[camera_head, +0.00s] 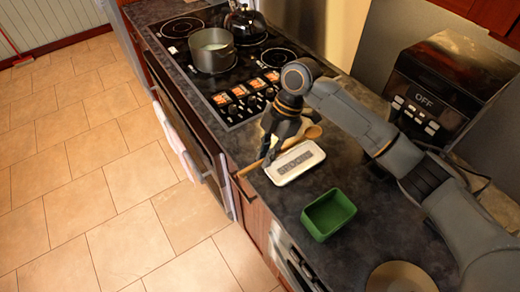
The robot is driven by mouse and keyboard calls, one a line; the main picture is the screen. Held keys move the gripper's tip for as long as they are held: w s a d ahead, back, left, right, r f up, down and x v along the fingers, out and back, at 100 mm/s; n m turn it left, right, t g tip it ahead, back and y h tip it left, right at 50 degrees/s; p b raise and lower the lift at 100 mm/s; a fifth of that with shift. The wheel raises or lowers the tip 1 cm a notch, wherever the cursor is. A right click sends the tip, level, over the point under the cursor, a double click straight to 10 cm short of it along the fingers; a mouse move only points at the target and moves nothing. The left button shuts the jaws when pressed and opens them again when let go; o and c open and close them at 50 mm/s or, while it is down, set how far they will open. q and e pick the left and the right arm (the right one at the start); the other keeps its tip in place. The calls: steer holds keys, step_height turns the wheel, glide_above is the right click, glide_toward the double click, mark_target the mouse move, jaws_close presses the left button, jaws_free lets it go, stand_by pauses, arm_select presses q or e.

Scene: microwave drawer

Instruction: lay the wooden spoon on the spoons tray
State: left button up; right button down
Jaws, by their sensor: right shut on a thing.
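The wooden spoon (313,132) lies slantwise across the counter, its round bowl to the upper right and its handle end (243,173) near the counter's front edge. The spoons tray (314,154) is a small white tray with dark lettering, just below and right of the spoon. My right gripper (270,157) points down beside the tray's left end and is shut on the spoon's handle. The gripper hides part of the handle. Whether the spoon touches the counter or hangs slightly above it, I cannot tell. My left gripper is not in view.
A green open box (328,214) stands below the tray, and a tan round plate (400,278) lies at the bottom right. The stovetop holds a grey pot (212,51) and a dark kettle (245,22). A black appliance marked OFF (445,85) stands behind my right arm.

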stand_by(0.4)
steer(key=shift+p, duration=0.35)
steer(key=shift+f+b, duration=1.4)
steer(key=shift+f, duration=1.25)
steer(key=shift+f+b, duration=0.7)
steer(key=shift+f, duration=1)
steer(key=c, duration=1.3)
jaws_free()
steer(key=shift+o, duration=0.2)
steer(key=o, duration=0.6)
steer(key=shift+c, duration=0.2)
